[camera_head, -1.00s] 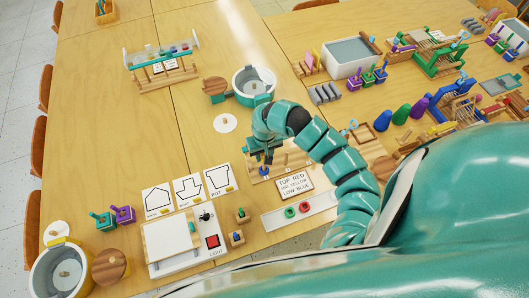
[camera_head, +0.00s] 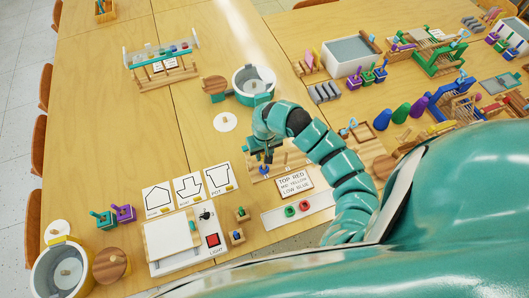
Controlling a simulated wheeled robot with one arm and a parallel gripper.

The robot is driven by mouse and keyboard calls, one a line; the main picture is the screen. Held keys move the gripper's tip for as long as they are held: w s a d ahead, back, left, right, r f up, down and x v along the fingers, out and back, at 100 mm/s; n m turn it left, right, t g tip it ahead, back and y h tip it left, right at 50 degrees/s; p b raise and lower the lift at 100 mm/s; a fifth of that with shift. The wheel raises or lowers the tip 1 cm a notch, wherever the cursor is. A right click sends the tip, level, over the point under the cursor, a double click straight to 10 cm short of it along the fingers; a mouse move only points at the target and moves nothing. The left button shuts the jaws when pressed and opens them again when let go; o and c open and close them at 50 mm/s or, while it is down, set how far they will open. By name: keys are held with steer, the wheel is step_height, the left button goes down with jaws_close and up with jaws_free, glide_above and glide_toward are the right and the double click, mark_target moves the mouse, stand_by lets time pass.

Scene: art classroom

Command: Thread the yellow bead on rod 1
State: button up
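A wooden rod stand (camera_head: 287,167) stands on the table, partly hidden behind my arm. A blue bead (camera_head: 264,171) sits low at its left end, just under my gripper (camera_head: 262,157). My gripper points down over that end; its fingertips are small and dark, so I cannot tell whether they are open or shut. A red bead (camera_head: 290,211) and a green bead (camera_head: 304,206) lie on a white tray (camera_head: 272,222). A card (camera_head: 294,184) reads top red, mid yellow, low blue.
A light box (camera_head: 185,244) with a red button and outline cards (camera_head: 188,190) are to the left. A round teal-and-white container (camera_head: 254,84) and a white disc (camera_head: 225,122) lie behind my gripper. The table's middle left is clear.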

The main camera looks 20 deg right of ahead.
steer(key=shift+f, duration=0.2)
steer(key=shift+f+b, duration=0.3)
steer(key=shift+f+b, duration=0.55)
steer(key=shift+f, duration=0.5)
stand_by(2.1)
stand_by(0.3)
steer(key=o, duration=1)
steer(key=shift+r, duration=0.1)
steer(key=shift+r+p, duration=2.75)
steer(key=shift+r, duration=5.9)
